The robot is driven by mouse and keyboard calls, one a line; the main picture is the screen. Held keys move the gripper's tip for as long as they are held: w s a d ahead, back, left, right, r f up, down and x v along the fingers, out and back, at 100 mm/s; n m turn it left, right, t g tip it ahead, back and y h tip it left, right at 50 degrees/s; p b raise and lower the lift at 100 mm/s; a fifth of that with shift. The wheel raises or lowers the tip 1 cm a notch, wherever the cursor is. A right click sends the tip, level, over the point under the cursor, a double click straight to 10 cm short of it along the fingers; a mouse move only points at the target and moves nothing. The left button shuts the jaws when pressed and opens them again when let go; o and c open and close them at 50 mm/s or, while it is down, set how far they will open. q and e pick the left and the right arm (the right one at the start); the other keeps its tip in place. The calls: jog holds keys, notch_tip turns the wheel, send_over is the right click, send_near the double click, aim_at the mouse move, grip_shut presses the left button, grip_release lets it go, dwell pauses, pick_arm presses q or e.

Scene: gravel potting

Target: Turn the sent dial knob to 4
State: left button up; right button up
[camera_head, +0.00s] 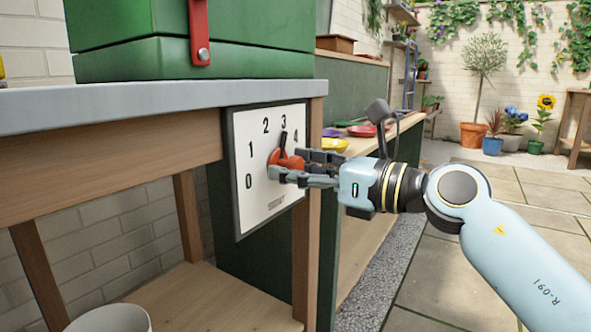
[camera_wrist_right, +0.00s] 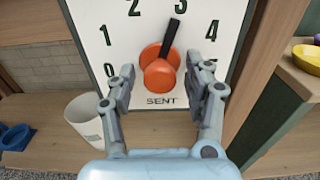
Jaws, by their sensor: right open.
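The sent dial is a white panel (camera_head: 256,204) in a dark frame on the end of the workbench, with numbers from 0 upward around its knob. The orange-red knob (camera_head: 288,160) has a black pointer, which stands at about 3. In the right wrist view the knob (camera_wrist_right: 160,68) sits above the word SENT, its pointer up and slightly right, partly covering the 3. My right gripper (camera_head: 291,167) is open at the dial. In the wrist view its fingers (camera_wrist_right: 161,78) stand either side of the knob, with gaps visible; contact is not clear. My left gripper is out of view.
A green metal box (camera_head: 190,60) with a red latch stands on the grey benchtop (camera_head: 120,97) above the dial. A white pot (camera_wrist_right: 88,120) stands below left. Coloured saucers (camera_head: 362,131) lie on the bench behind. Paving at right is open.

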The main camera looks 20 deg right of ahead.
jog(key=shift+w+a, duration=0.1)
grip_shut()
jog(key=shift+r+m+p, duration=0.2)
jog(key=shift+m+p, duration=0.1)
jog(key=shift+p, duration=0.35)
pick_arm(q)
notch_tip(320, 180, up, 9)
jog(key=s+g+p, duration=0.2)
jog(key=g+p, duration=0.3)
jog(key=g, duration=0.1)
pick_arm(e)
jog(key=m, duration=0.3)
jog(key=shift+r, duration=0.15)
jog(key=m+p, duration=0.4)
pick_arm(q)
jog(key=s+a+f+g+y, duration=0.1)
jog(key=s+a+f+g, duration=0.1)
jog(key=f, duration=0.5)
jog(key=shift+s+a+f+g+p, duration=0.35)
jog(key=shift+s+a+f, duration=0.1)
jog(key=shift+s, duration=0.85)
pick_arm(e)
jog(key=shift+f, duration=0.25)
grip_release()
